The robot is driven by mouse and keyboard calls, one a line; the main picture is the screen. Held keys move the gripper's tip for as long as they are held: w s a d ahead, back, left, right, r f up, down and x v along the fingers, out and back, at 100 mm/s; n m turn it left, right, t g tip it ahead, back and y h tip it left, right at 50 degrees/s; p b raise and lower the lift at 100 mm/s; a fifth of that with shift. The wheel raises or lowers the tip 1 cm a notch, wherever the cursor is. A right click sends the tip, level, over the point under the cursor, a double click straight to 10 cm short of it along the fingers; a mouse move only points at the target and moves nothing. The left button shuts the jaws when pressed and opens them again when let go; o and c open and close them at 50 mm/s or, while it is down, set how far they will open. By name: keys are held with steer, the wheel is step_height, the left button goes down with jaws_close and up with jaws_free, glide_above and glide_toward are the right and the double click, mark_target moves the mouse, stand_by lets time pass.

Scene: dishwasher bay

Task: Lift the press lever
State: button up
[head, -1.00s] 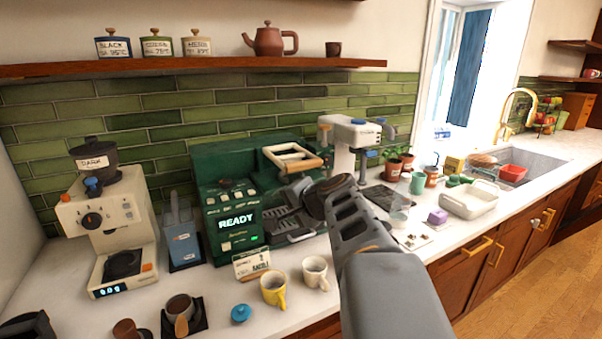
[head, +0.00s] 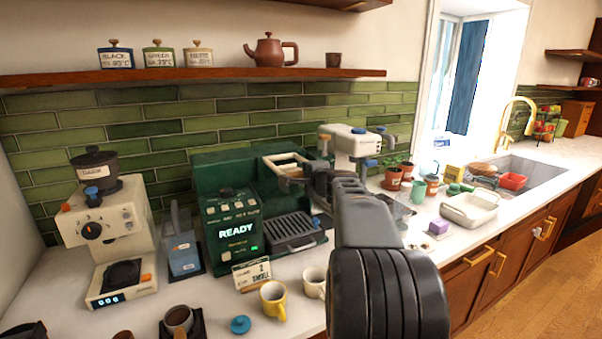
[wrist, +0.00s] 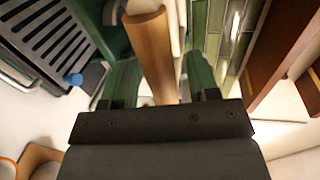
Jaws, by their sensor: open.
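The green press machine (head: 225,225) stands on the counter with a lit READY display. Its lever is a cream frame (head: 283,158) at the top right of the machine, and it ends in a wooden handle (wrist: 152,50). My gripper (head: 297,183) is at the front of the lever and hides most of the handle in the head view. In the wrist view my gripper (wrist: 160,76) is open, with one finger on each side of the wooden handle. I cannot tell whether either finger touches it.
A slatted drip tray (head: 292,232) is below the lever. A white machine (head: 350,140) stands close behind at the right. A yellow mug (head: 273,301), a pale mug (head: 314,282) and a small sign (head: 251,274) are in front. A shelf (head: 200,76) runs above.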

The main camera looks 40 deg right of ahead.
mark_target(291, 167)
steer(key=shift+x, duration=1.3)
steer(key=shift+c, duration=0.4)
jaws_close()
